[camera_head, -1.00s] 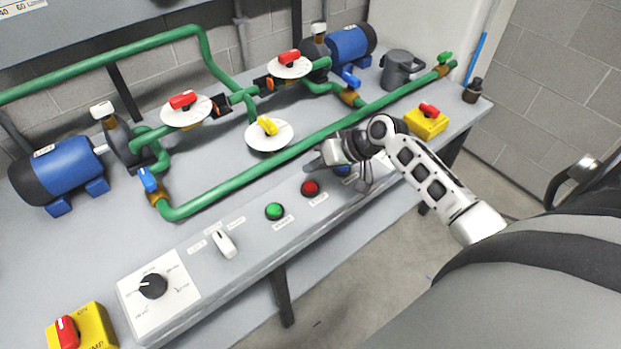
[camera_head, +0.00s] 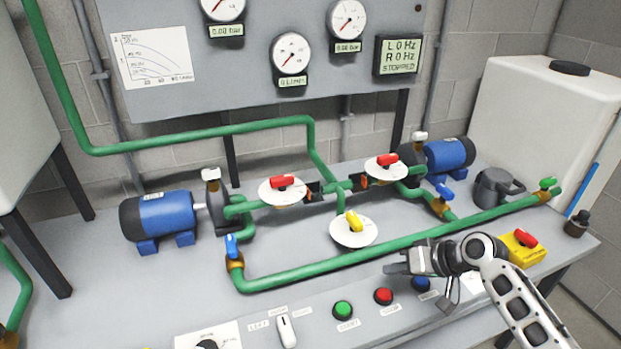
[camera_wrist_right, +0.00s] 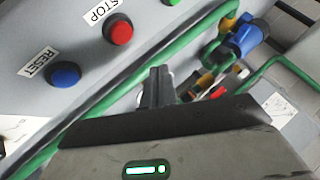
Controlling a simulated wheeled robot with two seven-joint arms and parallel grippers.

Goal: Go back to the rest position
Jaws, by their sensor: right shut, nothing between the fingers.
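My right gripper (camera_head: 398,268) comes in from the lower right in the head view. It is over the bench's sloped front panel, close above the red and blue buttons and in front of the green pipe. It is shut with nothing held. In the right wrist view its closed fingers (camera_wrist_right: 158,88) show near the middle, apart from the red STOP button (camera_wrist_right: 120,32) and the blue RESET button (camera_wrist_right: 65,74). In the head view the red button (camera_head: 383,296) and blue button (camera_head: 421,284) lie just below it. My left gripper is not in view.
A green pipe run (camera_head: 330,264) with yellow and red valve handles lies behind the gripper. A yellow box with a red switch (camera_head: 525,240) sits right of the arm. A grey jug (camera_head: 492,190), a blue pump (camera_head: 168,216) and a white tank (camera_head: 530,125) stand further back.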

